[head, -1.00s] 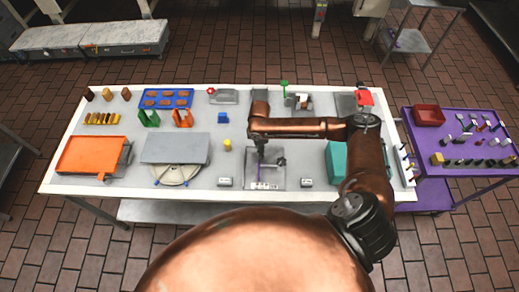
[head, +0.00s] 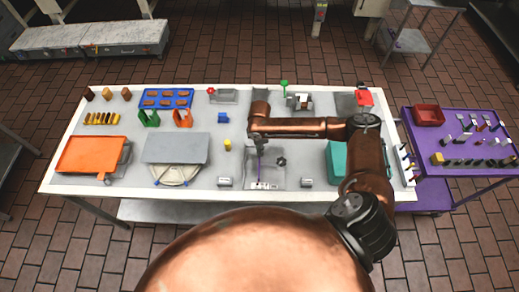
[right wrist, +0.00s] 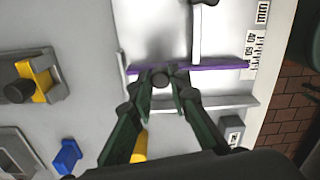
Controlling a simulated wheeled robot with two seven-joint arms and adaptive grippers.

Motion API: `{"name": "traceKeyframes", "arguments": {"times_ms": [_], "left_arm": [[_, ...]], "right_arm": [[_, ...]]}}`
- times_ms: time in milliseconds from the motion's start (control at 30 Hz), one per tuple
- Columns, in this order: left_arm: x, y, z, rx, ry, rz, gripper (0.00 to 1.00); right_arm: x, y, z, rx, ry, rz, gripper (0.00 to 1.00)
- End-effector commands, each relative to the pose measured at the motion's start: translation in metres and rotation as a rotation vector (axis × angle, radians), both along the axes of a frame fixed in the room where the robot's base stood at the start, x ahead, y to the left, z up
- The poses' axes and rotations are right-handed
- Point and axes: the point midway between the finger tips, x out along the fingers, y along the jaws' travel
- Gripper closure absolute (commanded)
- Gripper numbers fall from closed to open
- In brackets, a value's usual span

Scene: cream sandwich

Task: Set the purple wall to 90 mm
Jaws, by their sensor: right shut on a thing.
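The purple wall (right wrist: 215,67) runs across a light grey fixture in the right wrist view. In the head view it is a thin purple line (head: 259,171) below my right gripper (head: 260,150). In the right wrist view, the fingertips of my right gripper (right wrist: 161,80) are closed around a dark round knob beside the purple wall. The wall's right end lies by a white printed scale (right wrist: 254,45), whose numbers are too small to read surely. The fingers hide part of the wall. My left gripper is not in view.
A white bar (right wrist: 197,38) stands across from the wall, with a black knob (head: 281,161). A pale rail (right wrist: 225,103) runs parallel to the wall. Small grey boxes (head: 225,182) (head: 306,182) flank the fixture. A yellow piece (head: 227,144) and blue block (head: 222,117) stand left.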

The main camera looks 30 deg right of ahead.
Motion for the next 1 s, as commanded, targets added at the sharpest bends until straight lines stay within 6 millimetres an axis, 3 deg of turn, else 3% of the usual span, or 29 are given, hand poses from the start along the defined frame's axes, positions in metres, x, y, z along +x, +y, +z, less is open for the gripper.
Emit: {"name": "traceKeyframes", "arguments": {"times_ms": [300, 600, 633, 867, 1000], "left_arm": [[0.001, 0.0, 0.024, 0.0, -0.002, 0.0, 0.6], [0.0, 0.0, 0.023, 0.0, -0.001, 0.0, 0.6], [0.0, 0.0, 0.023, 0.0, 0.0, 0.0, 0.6], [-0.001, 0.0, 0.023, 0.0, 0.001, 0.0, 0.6], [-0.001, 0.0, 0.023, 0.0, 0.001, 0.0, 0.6]], "right_arm": [[-0.014, -0.023, 0.003, 0.0, 0.002, -0.003, 1.0], [-0.015, -0.025, 0.0, 0.0, 0.001, -0.001, 1.0], [-0.015, -0.025, 0.0, -0.001, 0.0, -0.001, 0.82], [-0.015, -0.025, 0.0, 0.0, 0.0, -0.001, 0.66], [-0.015, -0.025, 0.0, 0.0, 0.0, -0.001, 0.66]]}}
